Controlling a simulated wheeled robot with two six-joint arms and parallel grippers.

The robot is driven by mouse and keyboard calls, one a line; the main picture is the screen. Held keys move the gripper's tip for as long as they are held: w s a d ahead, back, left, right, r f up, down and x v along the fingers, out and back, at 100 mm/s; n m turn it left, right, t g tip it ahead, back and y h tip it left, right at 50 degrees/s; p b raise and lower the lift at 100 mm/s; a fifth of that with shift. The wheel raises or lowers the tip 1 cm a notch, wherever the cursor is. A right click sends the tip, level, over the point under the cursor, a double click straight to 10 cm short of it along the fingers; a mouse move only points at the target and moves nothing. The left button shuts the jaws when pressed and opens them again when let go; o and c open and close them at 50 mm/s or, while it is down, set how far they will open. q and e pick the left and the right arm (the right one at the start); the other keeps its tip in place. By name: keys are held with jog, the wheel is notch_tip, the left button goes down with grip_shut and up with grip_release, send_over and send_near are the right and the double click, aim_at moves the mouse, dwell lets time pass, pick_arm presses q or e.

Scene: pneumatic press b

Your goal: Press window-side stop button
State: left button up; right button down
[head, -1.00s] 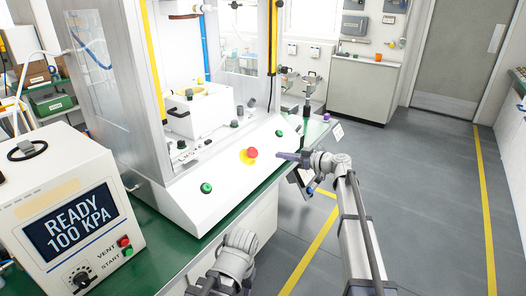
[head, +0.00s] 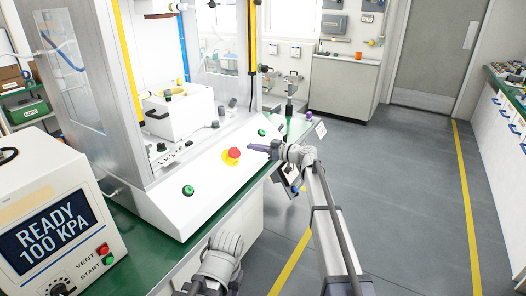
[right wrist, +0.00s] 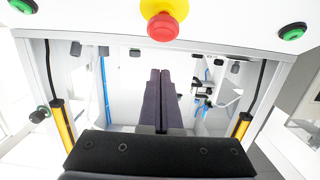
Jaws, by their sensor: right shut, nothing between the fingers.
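A red mushroom-shaped stop button (head: 233,153) on a yellow base sits on the white sloped front panel (head: 205,197) of the press. It also shows at the top of the right wrist view (right wrist: 163,27). My right gripper (head: 252,149) is just right of the red button in the head view, its dark fingers shut and empty. In the right wrist view the two fingers (right wrist: 160,72) lie together, with the button beyond their tips. Contact is not visible. My left gripper's fingers are not in view.
Green buttons flank the red one, near (head: 188,190) and far (head: 262,132). A gauge box (head: 50,215) reading "READY 100 KPA" stands at left, with its own small red and green buttons. Grey floor (head: 400,200) is open to the right.

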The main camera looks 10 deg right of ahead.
aim_at(235, 150)
jog(key=shift+w+a+f+b, duration=0.55)
jog(key=shift+a+f, duration=0.05)
jog(key=shift+a, duration=0.15)
jog(key=shift+w+a+f+b, duration=0.55)
jog(key=shift+a+f+b, duration=0.05)
jog(key=shift+a, duration=0.2)
jog(key=shift+w+a+f+b, duration=0.55)
jog(key=shift+a+f, duration=0.05)
jog(key=shift+a, duration=0.15)
jog(key=shift+f, duration=0.1)
